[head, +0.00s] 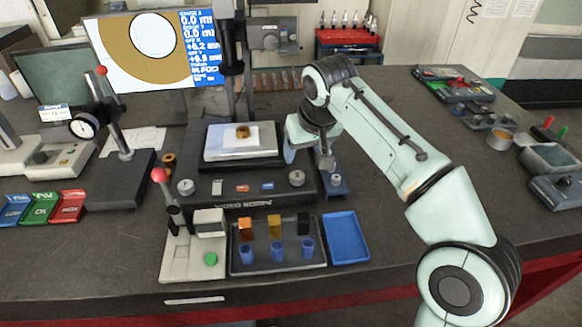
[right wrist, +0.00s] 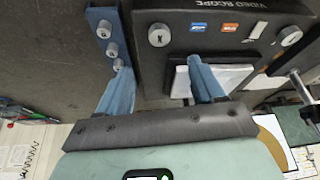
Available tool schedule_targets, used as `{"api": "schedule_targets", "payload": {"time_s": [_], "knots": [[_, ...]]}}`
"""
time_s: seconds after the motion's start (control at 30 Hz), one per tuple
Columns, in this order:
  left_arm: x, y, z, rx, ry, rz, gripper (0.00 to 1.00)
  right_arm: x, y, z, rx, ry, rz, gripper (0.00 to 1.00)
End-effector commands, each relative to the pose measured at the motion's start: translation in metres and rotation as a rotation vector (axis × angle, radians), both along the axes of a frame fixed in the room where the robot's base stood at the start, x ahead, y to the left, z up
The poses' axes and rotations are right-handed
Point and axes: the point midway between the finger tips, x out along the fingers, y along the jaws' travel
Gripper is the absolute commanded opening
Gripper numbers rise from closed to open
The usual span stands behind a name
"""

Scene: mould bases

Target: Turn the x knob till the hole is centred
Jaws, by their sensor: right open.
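The video scope (head: 240,190) stands mid-bench with a brass ring-shaped part (head: 242,132) on its pale stage (head: 215,147). Its screen (head: 195,73) shows a white hole (head: 155,35) in a tan disc, in the upper part of the picture. The x knob (right wrist: 160,35), marked X, is on the base; it is the right knob in the head view (head: 296,178). A second knob (right wrist: 291,36) sits at the other end. My right gripper (head: 308,158) is open; in the wrist view its fingers (right wrist: 160,65) are apart and empty, short of the x knob.
A blue block with several knobs (right wrist: 108,32) stands beside the scope base. In front are a dark tray (head: 275,262) of small blocks and cups and a blue tray (head: 346,238). A dial gauge stand (head: 118,165) is on the left. The bench right of my arm is partly clear.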

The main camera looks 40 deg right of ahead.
Motion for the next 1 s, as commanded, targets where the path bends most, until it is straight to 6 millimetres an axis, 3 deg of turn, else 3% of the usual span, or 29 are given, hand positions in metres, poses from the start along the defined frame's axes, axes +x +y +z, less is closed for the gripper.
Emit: {"api": "schedule_targets", "payload": {"time_s": [0.3, 0.5, 0.7, 1.0], "knots": [[-0.005, 0.0, -0.016, 0.0, 0.007, 0.0, 0.43, 0.024, -0.007, -0.064, -0.001, 0.005, 0.0, 0.67], [-0.006, 0.0, -0.022, 0.0, 0.008, 0.001, 0.43, 0.036, -0.012, -0.096, 0.0, 0.004, 0.001, 0.67], [-0.005, 0.0, -0.023, 0.001, 0.004, 0.001, 0.43, 0.043, -0.014, -0.111, -0.001, 0.001, 0.001, 0.67], [-0.005, 0.0, -0.023, 0.0, 0.004, 0.001, 0.43, 0.045, -0.014, -0.113, 0.0, 0.0, 0.001, 0.67]]}}
